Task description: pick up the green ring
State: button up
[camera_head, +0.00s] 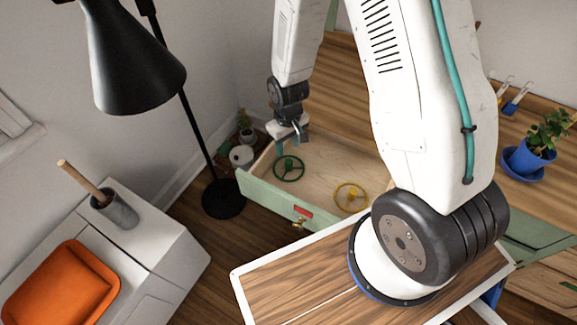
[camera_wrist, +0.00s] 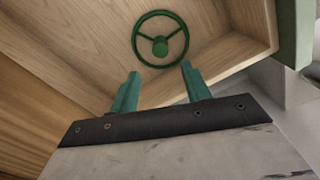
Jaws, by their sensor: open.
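The green ring (camera_head: 288,168) is a small wheel with spokes and a hub. It lies flat on the wooden floor of an open drawer (camera_head: 258,192), near the drawer's left end. In the wrist view the green ring (camera_wrist: 160,39) lies beyond my fingertips, close to a drawer corner. My gripper (camera_head: 290,145) hangs over that end of the drawer, just above the ring in the head view. In the wrist view my gripper (camera_wrist: 157,80) has its two teal fingers spread apart with nothing between them. The ring is apart from the fingers.
A yellow ring (camera_head: 351,197) lies in the same drawer, to the right. The drawer walls stand close around the green ring. A black floor lamp (camera_head: 222,198) stands left of the drawer. A potted plant (camera_head: 531,154) sits on the wooden top at right.

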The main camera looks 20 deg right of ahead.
aim_at(288, 161)
jog(key=f, duration=0.8)
jog(key=shift+s+a+f, duration=0.1)
jog(key=shift+s+f, duration=0.1)
jog(key=shift+f, duration=0.05)
jog(key=c, duration=1)
